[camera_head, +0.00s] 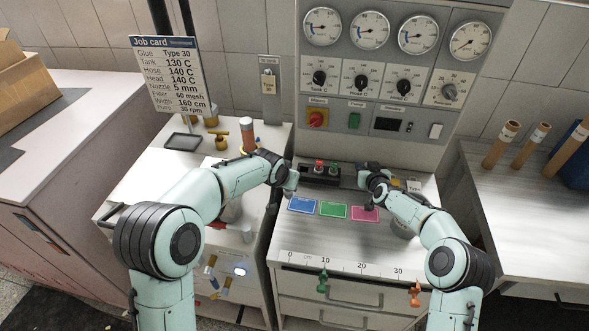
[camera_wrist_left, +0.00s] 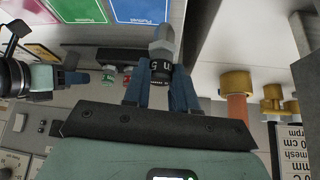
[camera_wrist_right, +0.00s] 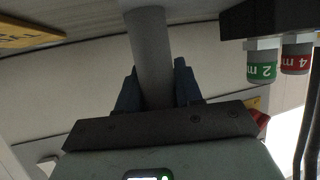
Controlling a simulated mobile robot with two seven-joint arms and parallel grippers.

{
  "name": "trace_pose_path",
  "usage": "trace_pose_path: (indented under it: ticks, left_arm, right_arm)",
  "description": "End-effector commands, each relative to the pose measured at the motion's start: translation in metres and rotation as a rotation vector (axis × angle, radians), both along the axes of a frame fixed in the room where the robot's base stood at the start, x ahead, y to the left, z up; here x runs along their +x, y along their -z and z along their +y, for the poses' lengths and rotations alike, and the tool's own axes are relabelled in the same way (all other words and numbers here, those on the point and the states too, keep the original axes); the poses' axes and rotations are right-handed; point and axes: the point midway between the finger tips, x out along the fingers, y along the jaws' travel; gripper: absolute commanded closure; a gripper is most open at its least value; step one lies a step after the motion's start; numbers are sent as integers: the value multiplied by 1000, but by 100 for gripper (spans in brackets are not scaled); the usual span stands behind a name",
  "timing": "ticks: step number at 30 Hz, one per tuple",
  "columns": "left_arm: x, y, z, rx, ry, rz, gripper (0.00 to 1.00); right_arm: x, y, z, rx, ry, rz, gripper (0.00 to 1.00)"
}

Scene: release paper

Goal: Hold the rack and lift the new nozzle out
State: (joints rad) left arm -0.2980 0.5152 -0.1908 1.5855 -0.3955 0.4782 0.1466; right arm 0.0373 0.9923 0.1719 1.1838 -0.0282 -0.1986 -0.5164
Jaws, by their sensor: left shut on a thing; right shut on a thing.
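My left gripper (camera_wrist_left: 158,88) is shut on a nozzle with a black band marked "5 m" (camera_wrist_left: 162,45) and a silver hex end. The nozzle shows clear of the rack, at a distance from it. In the head view my left gripper (camera_head: 291,188) is partly hidden by its own arm, left of the black rack (camera_head: 322,177). A red nozzle (camera_head: 319,165) and a green nozzle (camera_head: 333,168) stand in the rack. My right gripper (camera_wrist_right: 155,88) is shut on a grey post (camera_wrist_right: 151,45). Whether the post joins the rack (camera_wrist_right: 275,16) is hidden.
Blue (camera_head: 302,205), green (camera_head: 333,209) and pink (camera_head: 364,214) cards lie on the bench in front of the rack. A gauge panel (camera_head: 384,88) stands behind. The job card (camera_head: 167,75) reads nozzle 5 mm. The front bench strip is clear.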

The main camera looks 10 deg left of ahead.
Motion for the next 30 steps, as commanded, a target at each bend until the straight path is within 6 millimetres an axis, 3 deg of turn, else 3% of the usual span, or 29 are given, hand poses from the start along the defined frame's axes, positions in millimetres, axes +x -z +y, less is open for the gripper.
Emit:
trace_pose_path:
  ticks: [3, 9, 18, 27, 28, 30]
  left_arm:
    - [-20, -1, 3, -1, 1, -1, 100]
    - [-38, -3, 7, -1, 1, -2, 100]
    - [-42, -39, 8, -1, 1, -3, 100]
    - [-42, -45, 8, -1, 1, 0, 100]
    - [-42, -45, 8, -1, 1, 0, 100]
    - [-42, -45, 8, -1, 1, 0, 100]
  right_arm:
    - [0, -1, 0, 1, 0, -2, 99]
    - [0, -1, 0, 1, 0, -2, 99]
    - [0, -1, 0, 1, 0, -2, 99]
    - [0, -1, 0, 1, 0, -2, 99]
    - [1, -3, 0, 3, 2, -5, 62]
    - [1, -3, 0, 3, 2, -5, 39]
